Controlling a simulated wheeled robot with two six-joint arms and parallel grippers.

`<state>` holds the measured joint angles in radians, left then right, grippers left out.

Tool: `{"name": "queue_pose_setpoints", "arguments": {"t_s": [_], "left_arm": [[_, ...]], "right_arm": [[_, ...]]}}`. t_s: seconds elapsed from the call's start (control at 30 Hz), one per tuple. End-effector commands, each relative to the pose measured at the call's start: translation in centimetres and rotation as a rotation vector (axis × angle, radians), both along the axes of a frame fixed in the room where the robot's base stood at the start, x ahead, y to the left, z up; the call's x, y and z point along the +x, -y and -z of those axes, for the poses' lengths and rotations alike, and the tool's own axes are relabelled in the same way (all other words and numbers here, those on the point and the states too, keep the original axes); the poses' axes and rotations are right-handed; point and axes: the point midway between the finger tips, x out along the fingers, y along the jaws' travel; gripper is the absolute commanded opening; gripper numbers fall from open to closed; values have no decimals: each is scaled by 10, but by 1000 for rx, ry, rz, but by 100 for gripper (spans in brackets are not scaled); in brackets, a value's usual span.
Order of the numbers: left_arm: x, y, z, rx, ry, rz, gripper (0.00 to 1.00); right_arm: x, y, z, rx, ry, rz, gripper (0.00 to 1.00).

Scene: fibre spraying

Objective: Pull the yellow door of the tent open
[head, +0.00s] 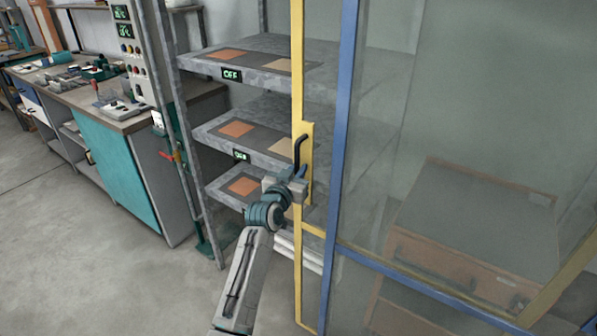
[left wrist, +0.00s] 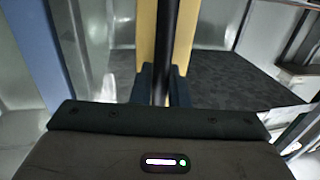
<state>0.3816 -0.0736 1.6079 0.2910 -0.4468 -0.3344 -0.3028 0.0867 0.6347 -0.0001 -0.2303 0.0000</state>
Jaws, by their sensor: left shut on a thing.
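The tent has a blue frame (head: 342,130) with see-through panels. A black upright handle (head: 299,148) is fixed to a wider yellow plate on the door. My left gripper (head: 297,178) is shut on the lower part of this handle. In the left wrist view, the handle (left wrist: 165,45) runs down between the fingers, in front of the yellow door strip (left wrist: 145,35). My right gripper is out of sight.
Grey shelves with orange squares (head: 235,129) and small displays stand behind and left of the door. A workbench (head: 138,125) with teal panels is at the left. A brown cabinet (head: 470,215) shows through the panel at the right. The floor at lower left is clear.

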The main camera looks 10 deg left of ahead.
Motion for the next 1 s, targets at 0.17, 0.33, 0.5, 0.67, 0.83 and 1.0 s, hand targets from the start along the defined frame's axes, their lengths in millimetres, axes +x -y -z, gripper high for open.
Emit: {"name": "queue_pose_setpoints", "arguments": {"t_s": [0.17, 0.33, 0.5, 0.67, 0.83, 1.0], "left_arm": [[0, 0, -1, 0, 3, 0, 0], [0, 0, -2, -1, 4, -1, 0], [0, 0, -1, 0, 3, 0, 32], [0, 0, -1, 0, 3, 0, 32], [-7, -1, 0, 0, 3, -1, 32], [-33, -5, 2, 0, 4, -1, 32]], "right_arm": [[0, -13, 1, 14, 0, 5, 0], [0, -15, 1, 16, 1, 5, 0], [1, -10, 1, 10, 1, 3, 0], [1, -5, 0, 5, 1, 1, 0], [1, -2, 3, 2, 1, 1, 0], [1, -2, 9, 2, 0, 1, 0]]}}
